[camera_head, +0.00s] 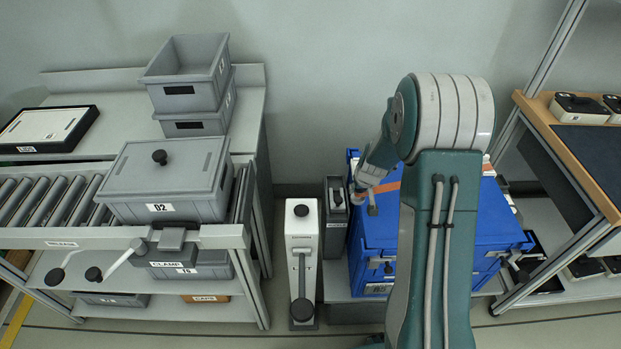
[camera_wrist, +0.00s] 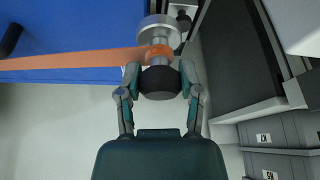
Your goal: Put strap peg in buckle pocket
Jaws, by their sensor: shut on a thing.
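In the wrist view my gripper (camera_wrist: 159,80) is shut on the black knob of the strap peg (camera_wrist: 160,82), a metal pin with a wide round silver end. The orange strap (camera_wrist: 80,62) loops around the pin and runs left across the blue crate. In the head view my gripper (camera_head: 361,194) is at the crate's left edge, with the orange strap (camera_head: 389,187) running right from it behind my arm. A small grey fitting (camera_head: 373,208) stands beside it on the blue crate (camera_head: 450,235). I cannot make out the buckle pocket's opening or whether the peg is in it.
A narrow dark box (camera_head: 336,213) stands close left of the blue crate, and a white unit with black knobs (camera_head: 302,250) farther left. A roller conveyor (camera_head: 40,205) carries lidded grey tote D2 (camera_head: 168,185). A wood-topped bench (camera_head: 560,135) stands at right.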

